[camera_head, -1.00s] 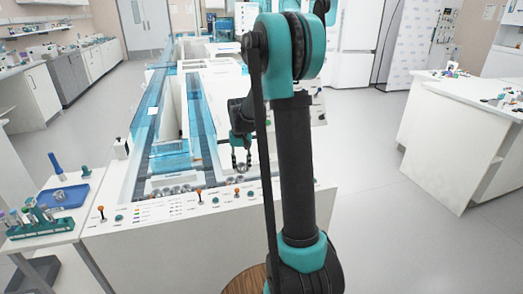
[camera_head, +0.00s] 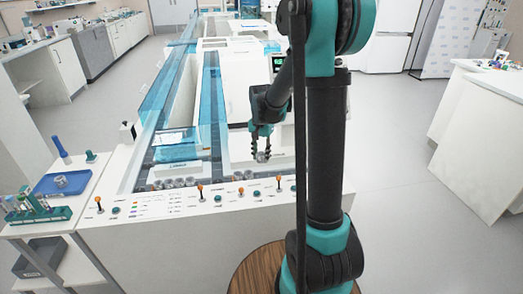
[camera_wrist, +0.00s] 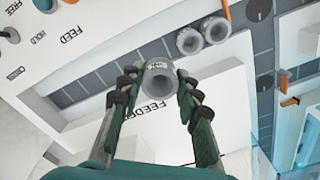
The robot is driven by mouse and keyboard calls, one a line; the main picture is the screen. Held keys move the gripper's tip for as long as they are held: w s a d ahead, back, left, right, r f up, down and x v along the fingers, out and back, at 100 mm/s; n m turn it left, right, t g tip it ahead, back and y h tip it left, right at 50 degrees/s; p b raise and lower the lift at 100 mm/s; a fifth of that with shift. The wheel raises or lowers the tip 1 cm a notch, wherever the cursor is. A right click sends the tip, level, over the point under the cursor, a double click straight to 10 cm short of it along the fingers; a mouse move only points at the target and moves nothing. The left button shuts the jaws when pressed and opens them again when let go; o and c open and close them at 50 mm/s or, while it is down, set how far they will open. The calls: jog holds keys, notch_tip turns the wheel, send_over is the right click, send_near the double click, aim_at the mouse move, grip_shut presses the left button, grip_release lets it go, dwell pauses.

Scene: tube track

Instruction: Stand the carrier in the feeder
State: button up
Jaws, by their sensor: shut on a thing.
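A grey, ring-shaped carrier (camera_wrist: 158,80) with an open top is between the fingertips of my gripper (camera_wrist: 157,88) in the wrist view. My gripper is shut on it. In the head view my gripper (camera_head: 262,146) points down over the right part of the white machine front, with the carrier (camera_head: 263,156) at its tips. The feeder's white panel (camera_wrist: 177,122) carries the word FEEDER, partly covered by the carrier and fingers. A dark tiled lane (camera_wrist: 118,68) runs behind the carrier. I cannot tell whether the carrier touches the surface.
Two grey carriers (camera_wrist: 203,36) stand on the lane beside the held one. Several more carriers (camera_head: 175,183) line the machine's front. Orange levers (camera_head: 241,191) and teal knobs stand along the front edge. A blue tray (camera_head: 62,182) and tube rack (camera_head: 38,214) are at left.

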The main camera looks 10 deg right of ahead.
aim_at(261, 171)
jog(key=shift+f, duration=3.65)
jog(key=shift+f, duration=0.4)
jog(key=shift+s+f, duration=0.1)
jog(key=shift+f, duration=0.05)
jog(key=shift+c, duration=0.4)
jog(key=shift+f, duration=0.1)
jog(key=shift+c, duration=0.7)
jog(key=o, duration=1.1)
jog(key=shift+f, duration=0.1)
jog(key=shift+o, duration=0.7)
